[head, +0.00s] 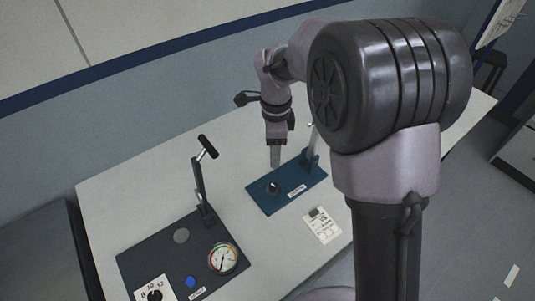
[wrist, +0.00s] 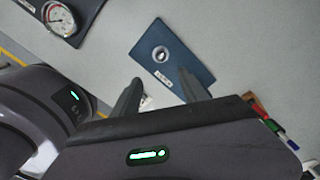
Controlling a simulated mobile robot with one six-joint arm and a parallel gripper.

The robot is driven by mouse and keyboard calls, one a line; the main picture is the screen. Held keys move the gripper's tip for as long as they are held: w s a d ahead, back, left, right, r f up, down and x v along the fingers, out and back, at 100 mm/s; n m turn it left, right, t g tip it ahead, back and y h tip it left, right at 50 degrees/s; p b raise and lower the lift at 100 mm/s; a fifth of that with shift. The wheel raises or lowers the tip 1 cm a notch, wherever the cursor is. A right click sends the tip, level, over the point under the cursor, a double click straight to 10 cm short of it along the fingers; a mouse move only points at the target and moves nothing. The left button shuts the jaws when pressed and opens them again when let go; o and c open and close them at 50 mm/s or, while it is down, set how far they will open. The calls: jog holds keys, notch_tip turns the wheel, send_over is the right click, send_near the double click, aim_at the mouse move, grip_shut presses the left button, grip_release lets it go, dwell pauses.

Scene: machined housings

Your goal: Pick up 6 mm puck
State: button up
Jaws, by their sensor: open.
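I cannot tell for sure which thing is the 6 mm puck. A blue round piece (head: 191,282) and a grey disc (head: 181,236) lie on the dark base plate (head: 146,255). A small dark piece (head: 315,212) sits on a white printed card (head: 323,230). My gripper (head: 275,157) points down above the blue base plate (head: 258,200), apart from the table. In the wrist view my gripper (wrist: 160,92) is open with nothing seen between its fingers. The blue plate (wrist: 178,52) with its round fitting (wrist: 161,54) lies beyond the fingertips; a card is mostly hidden there.
A lever (head: 199,178) stands upright on the dark plate, beside a dial gauge (head: 223,258). Another lever (head: 311,150) rises from the blue plate near my gripper. A numbered card (head: 154,290) lies at the dark plate's front. The pale table (head: 120,200) is bare at left.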

jog(key=b, duration=0.4)
send_over(274, 185)
jog(key=f, duration=1.1)
jog(key=shift+s+f, duration=0.3)
jog(key=f, duration=0.1)
jog(key=f+b, duration=0.1)
jog(key=f, duration=0.1)
jog(key=f+b, duration=0.1)
jog(key=f, duration=0.1)
jog(key=shift+w+f, duration=0.1)
jog(key=shift+w, duration=0.2)
jog(key=shift+r, duration=0.2)
jog(key=shift+c, duration=0.2)
grip_shut()
